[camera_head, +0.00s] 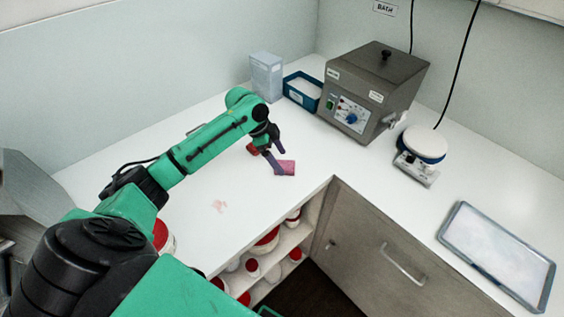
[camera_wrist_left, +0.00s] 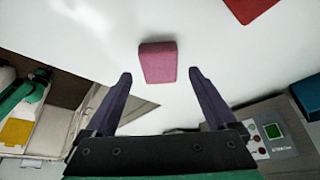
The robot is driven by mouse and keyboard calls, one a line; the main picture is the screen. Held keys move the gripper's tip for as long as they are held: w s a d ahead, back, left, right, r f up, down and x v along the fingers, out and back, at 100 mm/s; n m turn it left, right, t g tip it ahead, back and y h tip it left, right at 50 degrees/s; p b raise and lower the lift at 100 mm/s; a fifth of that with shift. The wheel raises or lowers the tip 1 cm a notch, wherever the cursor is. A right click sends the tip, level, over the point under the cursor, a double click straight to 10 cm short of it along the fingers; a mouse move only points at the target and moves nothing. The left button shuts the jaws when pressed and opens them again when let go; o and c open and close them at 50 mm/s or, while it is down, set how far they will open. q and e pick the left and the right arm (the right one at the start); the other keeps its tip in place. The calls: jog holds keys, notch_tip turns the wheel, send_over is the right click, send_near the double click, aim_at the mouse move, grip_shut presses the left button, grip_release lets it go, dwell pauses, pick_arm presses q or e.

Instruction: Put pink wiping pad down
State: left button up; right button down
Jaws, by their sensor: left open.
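The pink wiping pad (camera_head: 286,168) lies on the white counter near its inner corner edge. In the left wrist view the pad (camera_wrist_left: 158,62) sits ahead of the fingertips, between their lines, with nothing gripping it. My left gripper (camera_head: 275,161) is beside the pad in the head view. Its two dark fingers (camera_wrist_left: 160,75) are spread apart and empty in the left wrist view. My right gripper does not show in either view.
A red object (camera_head: 253,149) lies just behind the left gripper. A pale pink smear (camera_head: 219,206) marks the counter. A blue bin (camera_head: 302,91), a grey bath machine (camera_head: 373,90), a round-topped device (camera_head: 423,145) and a tray (camera_head: 497,255) stand around. Shelves below hold red-lidded jars.

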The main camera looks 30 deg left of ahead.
pick_arm(q)
jog(key=b+v, duration=0.1)
jog(key=v, duration=0.9)
